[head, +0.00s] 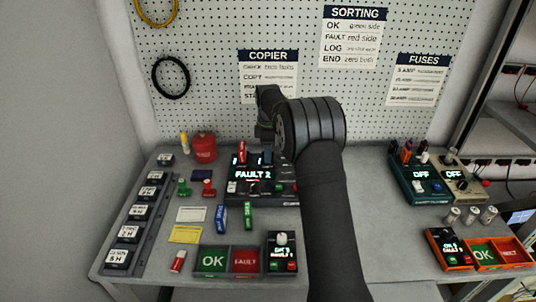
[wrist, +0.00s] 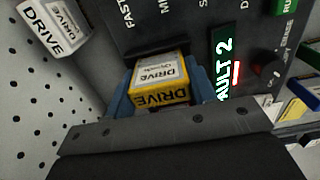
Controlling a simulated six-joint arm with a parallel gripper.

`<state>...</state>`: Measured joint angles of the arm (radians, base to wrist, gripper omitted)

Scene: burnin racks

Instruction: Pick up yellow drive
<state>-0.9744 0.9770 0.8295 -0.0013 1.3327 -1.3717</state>
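The yellow drive (wrist: 160,92) shows in the wrist view, with a white label and the word DRIVE on its front. It is at the dark copier panel, which reads FAULT 2 (wrist: 228,65). My gripper (wrist: 162,82) has a blue finger against each side of the drive, with no clear gap, so it looks shut on it. I cannot tell whether the drive is still seated in the copier. In the head view my gripper (head: 265,135) is over the copier (head: 285,187), and I cannot make out the yellow drive there.
A white-labelled drive (wrist: 55,25) is close by in the wrist view. A red drive (head: 242,152) stands at the copier's back left. A pegboard rises behind.

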